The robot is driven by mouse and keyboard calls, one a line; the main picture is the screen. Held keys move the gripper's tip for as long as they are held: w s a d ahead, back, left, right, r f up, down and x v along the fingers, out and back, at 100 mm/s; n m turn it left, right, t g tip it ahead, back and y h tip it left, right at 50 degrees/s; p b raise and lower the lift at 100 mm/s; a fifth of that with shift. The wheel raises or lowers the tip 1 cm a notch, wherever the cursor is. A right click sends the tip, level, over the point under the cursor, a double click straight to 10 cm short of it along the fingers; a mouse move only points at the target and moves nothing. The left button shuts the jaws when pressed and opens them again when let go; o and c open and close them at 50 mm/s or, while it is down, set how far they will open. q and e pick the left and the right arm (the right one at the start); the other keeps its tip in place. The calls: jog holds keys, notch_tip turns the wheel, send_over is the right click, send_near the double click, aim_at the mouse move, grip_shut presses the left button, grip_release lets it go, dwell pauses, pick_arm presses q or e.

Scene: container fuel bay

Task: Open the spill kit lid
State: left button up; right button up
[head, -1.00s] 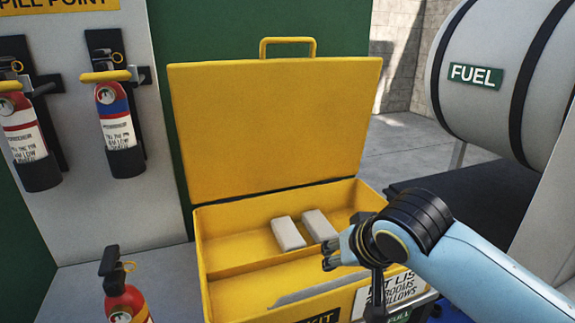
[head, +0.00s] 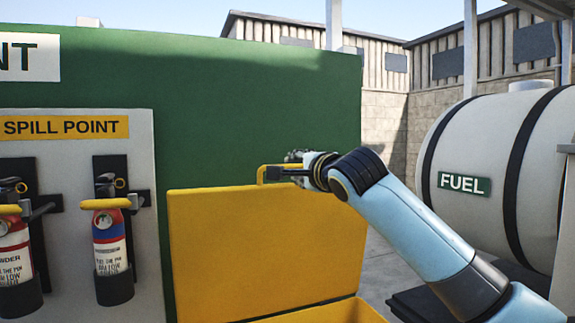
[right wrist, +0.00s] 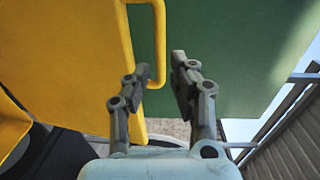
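The spill kit lid (head: 260,250) is a yellow panel standing upright, swung open, at the back of the yellow spill kit box (head: 335,313), whose rim just shows at the bottom of the head view. The lid's yellow handle (head: 262,171) is at its top edge, partly hidden by my right gripper (head: 285,170). In the right wrist view the lid (right wrist: 60,60) fills the left, and the handle (right wrist: 159,25) lies in line with the gap between the parted fingers of my right gripper (right wrist: 162,68). I cannot tell whether they touch it. My left gripper is not in view.
Two fire extinguishers (head: 110,245) hang on the white panel at left under the yellow sign (head: 65,127). The green container wall (head: 250,110) is close behind the lid. A fuel tank (head: 480,150) stands at right.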

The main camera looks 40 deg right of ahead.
aim_at(289, 168)
jog(key=p+x, duration=0.1)
jog(key=x, duration=0.5)
jog(key=shift+w, duration=0.2)
jog(key=shift+c, duration=0.4)
grip_shut()
jog(key=shift+f, duration=0.1)
